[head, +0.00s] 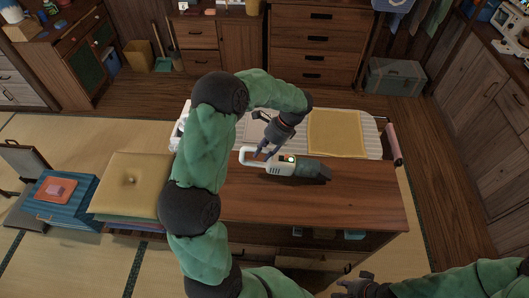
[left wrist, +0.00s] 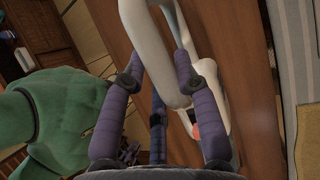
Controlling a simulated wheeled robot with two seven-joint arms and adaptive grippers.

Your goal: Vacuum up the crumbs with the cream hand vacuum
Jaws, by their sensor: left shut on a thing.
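The cream hand vacuum (head: 280,166) lies along the wooden table, its looped handle to the left and its dark nozzle to the right. Small green and red spots show on its body. My left gripper (head: 262,152) reaches down from above and is shut on the vacuum's handle. In the left wrist view the cream handle (left wrist: 158,55) runs between the purple fingers of my left gripper (left wrist: 172,90). My right gripper (head: 350,285) is at the bottom edge, in front of the table and apart from the vacuum; its fingers are too small to read. I cannot make out any crumbs.
The wooden table (head: 370,205) is bare right of and below the vacuum. A yellow cloth (head: 335,134) lies on a pale striped surface along its far side. Cushions (head: 130,182) are stacked at the left. Drawers (head: 318,42) stand behind.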

